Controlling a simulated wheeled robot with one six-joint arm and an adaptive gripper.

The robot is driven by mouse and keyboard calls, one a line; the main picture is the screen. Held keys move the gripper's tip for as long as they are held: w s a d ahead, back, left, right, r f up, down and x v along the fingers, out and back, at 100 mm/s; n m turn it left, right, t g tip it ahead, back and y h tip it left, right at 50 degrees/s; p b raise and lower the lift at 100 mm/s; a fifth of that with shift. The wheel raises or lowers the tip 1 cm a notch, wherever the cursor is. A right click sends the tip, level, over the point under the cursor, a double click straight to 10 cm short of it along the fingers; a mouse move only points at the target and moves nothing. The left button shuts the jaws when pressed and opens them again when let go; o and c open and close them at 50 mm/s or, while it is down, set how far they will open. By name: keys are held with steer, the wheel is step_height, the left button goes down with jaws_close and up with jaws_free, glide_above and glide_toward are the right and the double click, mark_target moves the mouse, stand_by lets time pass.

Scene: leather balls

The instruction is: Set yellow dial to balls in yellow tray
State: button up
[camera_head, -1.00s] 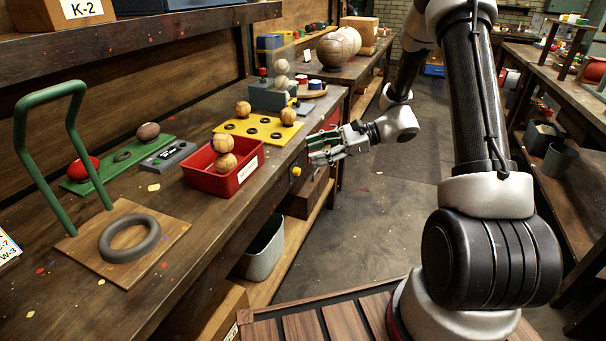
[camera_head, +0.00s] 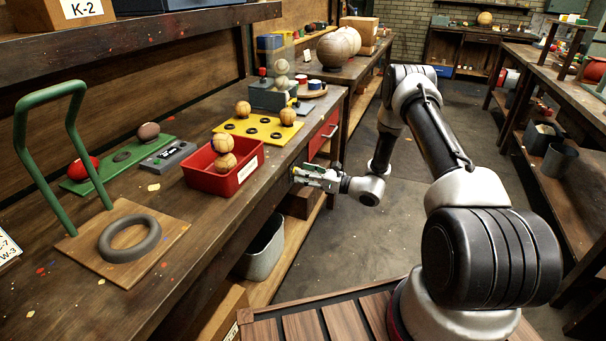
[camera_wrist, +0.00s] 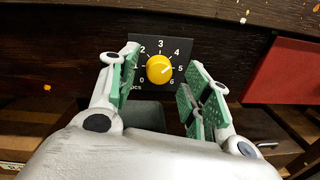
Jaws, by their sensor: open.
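The yellow dial (camera_wrist: 160,69) sits on a black plate marked 0 to 6 on the bench's front face, seen in the wrist view. Its pointer is small and seems to face the right side, near 5. My gripper (camera_wrist: 161,75) is open, its green-padded fingers on either side of the dial; I cannot tell whether they touch it. In the head view my gripper (camera_head: 298,174) is at the bench front and hides the dial. The yellow tray (camera_head: 262,132) on the bench has dark round holes and holds two wooden balls, one at the back left (camera_head: 243,108) and one at the right (camera_head: 288,116).
A red bin (camera_head: 210,182) with two balls stands just left of the yellow tray. A green board (camera_head: 105,172) holds a red ball and a brown ball. A grey bin (camera_head: 262,250) is below the bench. The aisle floor (camera_head: 410,225) is open to the right.

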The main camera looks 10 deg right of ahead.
steer(key=shift+w+a, duration=0.3)
steer(key=shift+a, duration=0.1)
steer(key=c, duration=1)
steer(key=shift+c, duration=0.2)
steer(key=shift+n, duration=0.3)
steer(key=shift+f+n+g+y, duration=0.15)
steer(key=shift+n+y, duration=0.2)
steer(key=shift+n, duration=4.1)
steer(key=shift+n+g+y, duration=0.15)
steer(key=shift+n+y, duration=0.2)
steer(key=shift+n, duration=4.1)
